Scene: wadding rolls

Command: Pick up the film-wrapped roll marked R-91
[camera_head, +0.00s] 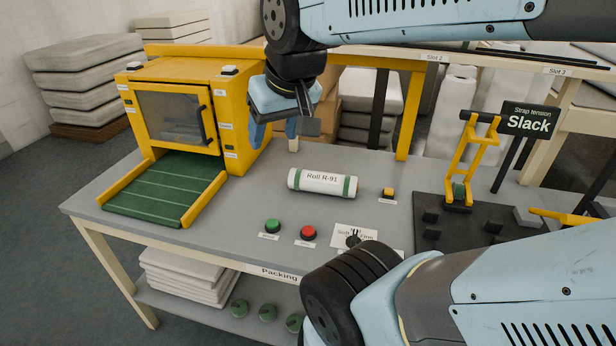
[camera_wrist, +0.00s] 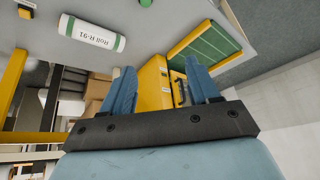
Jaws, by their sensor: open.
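The roll marked R-91 (camera_head: 322,183) lies on its side on the grey packing table, a white cylinder with green bands near both ends. Its label "Roll R-91" faces up. In the wrist view the roll (camera_wrist: 92,33) shows at the upper left, upside down and beyond the fingers. My gripper (camera_head: 284,130) is above the table, up and to the left of the roll, next to the yellow machine. In the wrist view my gripper's two blue fingers (camera_wrist: 163,88) stand apart with nothing between them. The gripper does not touch the roll.
A yellow machine (camera_head: 231,120) with a window and a green ramp (camera_head: 165,190) stands at the left. Green (camera_head: 273,226) and red (camera_head: 308,233) buttons sit in front of the roll. A strap tension stand (camera_head: 460,165) reading "Slack" is at the right.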

